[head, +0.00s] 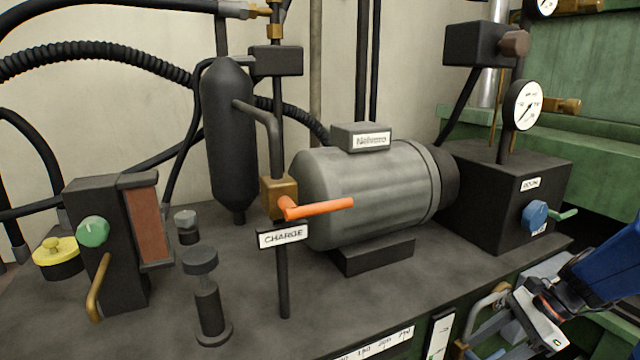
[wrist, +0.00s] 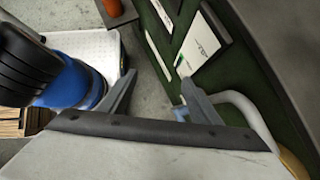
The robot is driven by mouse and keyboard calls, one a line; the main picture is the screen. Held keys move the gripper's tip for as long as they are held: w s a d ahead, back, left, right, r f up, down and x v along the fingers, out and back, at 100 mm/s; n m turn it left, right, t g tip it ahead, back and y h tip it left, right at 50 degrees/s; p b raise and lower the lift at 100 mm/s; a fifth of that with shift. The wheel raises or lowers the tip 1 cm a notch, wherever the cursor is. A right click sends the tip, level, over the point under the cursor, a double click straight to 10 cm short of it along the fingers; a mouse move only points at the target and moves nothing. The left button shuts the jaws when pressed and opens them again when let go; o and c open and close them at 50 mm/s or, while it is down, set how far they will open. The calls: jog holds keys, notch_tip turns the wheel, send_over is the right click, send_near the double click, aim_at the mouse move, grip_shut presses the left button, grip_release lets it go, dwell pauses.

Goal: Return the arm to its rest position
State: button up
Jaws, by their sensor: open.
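My gripper (head: 480,325) is at the lower right of the head view, in front of the bench's front edge and below the dark box with the blue knob. My blue arm link runs in from the right edge. In the wrist view my gripper (wrist: 158,92) has its two grey fingers spread apart, with nothing between them but the grey floor behind. The rest position itself is not marked in either view.
A dark bench (head: 380,290) carries a grey motor (head: 370,195), a black cylinder (head: 230,140), an orange-handled valve (head: 320,207) and a dark box (head: 505,195) with a blue knob (head: 536,216). A green panel (wrist: 165,55) with white labels stands near the fingers in the wrist view.

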jog(key=s+a+r+n+t+h, duration=0.1)
jog(key=s+a+r+n+h, duration=0.2)
jog(key=n, duration=0.7)
jog(key=s+a+r+n+t+h, duration=0.2)
jog(key=s+a+r+n+h, duration=0.2)
jog(key=n, duration=0.6)
jog(key=shift+s+a+r+t+h, duration=0.3)
jog(key=shift+s+a, duration=0.25)
jog(key=shift+s, duration=0.25)
dwell(0.5)
